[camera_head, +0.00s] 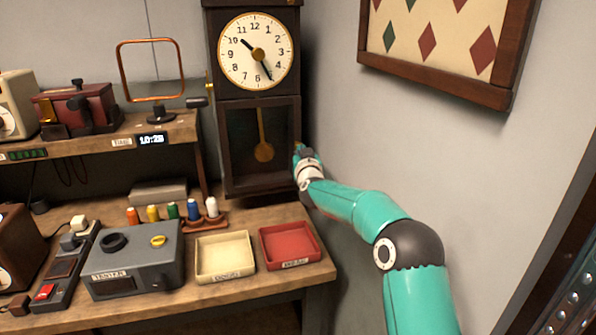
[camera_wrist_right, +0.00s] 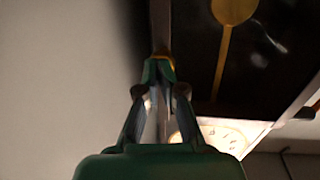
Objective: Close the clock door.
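The tall dark wooden clock (camera_head: 211,45) stands on the right end of the bench, with a white dial (camera_head: 257,51) above. Its glazed lower door (camera_head: 233,140) looks flush or nearly flush with the case. A small gap cannot be ruled out. A brass pendulum (camera_head: 263,152) shows behind the glass and in the right wrist view (camera_wrist_right: 226,45). My right gripper (camera_head: 298,148) is at the door's right edge. Its fingertips (camera_wrist_right: 159,68) look drawn together, beside a small yellow piece (camera_wrist_right: 163,55) by the dark edge. Whether they touch or grip it is unclear. My left gripper is out of view.
Red (camera_head: 290,246) and cream (camera_head: 225,257) trays, thread spools (camera_head: 193,210) and a grey tester box (camera_head: 134,262) occupy the bench below and left of the clock. The grey wall (camera_head: 400,140) and a framed picture (camera_head: 440,85) bound the right side.

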